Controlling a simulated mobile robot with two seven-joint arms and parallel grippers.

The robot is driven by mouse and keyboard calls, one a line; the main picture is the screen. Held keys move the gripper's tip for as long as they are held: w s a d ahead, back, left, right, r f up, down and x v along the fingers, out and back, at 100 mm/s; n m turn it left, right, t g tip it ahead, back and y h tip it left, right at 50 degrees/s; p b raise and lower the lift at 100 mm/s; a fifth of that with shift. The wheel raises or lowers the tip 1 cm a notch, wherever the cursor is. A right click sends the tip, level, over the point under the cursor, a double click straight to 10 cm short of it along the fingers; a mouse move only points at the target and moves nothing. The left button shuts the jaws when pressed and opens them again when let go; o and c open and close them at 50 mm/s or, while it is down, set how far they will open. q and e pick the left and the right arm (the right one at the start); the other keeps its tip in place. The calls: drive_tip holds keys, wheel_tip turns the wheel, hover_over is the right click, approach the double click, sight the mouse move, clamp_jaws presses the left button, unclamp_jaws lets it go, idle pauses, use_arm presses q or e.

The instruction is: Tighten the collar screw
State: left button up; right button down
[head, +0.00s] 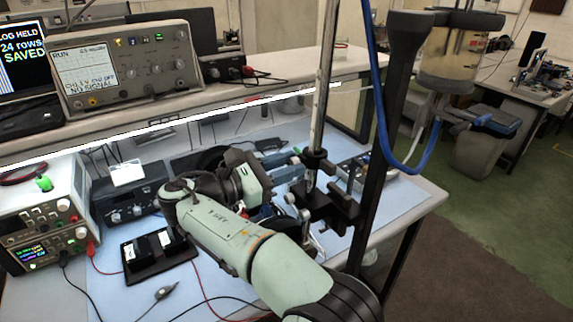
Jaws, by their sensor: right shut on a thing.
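A steel rod (320,85) stands upright, with a small dark collar (316,158) around it. A black clamp block (335,212) sits lower on the rod. The screw itself is too small and too covered by the fingers to make out clearly. My left gripper is not in view.
An oscilloscope (125,66) stands on the shelf above the blue bench mat (225,290). Power supplies (45,215) stand at the left, and a black tray (158,253) with leads lies on the mat. A clear cylinder (455,55) with a blue hose (378,100) hangs at upper right.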

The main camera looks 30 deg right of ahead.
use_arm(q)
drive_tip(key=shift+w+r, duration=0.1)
use_arm(e)
drive_tip(key=shift+m, duration=0.3)
drive_tip(key=m+p, duration=0.1)
drive_tip(key=m, duration=0.3)
drive_tip(key=shift+g, duration=0.3)
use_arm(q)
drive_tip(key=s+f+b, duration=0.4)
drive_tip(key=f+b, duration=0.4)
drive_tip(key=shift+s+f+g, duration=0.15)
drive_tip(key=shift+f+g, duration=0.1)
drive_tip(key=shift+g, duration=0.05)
use_arm(e)
drive_tip(key=shift+w+f+m+t+y, duration=0.1)
drive_tip(key=shift+m+t+y, duration=0.3)
drive_tip(key=shift+m, duration=7.25)
drive_tip(key=shift+m+t+y, duration=0.2)
drive_tip(key=shift+m+y, duration=0.4)
drive_tip(key=shift+m, duration=7.05)
drive_tip(key=c, duration=0.8)
unclamp_jaws()
drive_tip(key=shift+a, duration=0.15)
drive_tip(key=shift+c, duration=0.2)
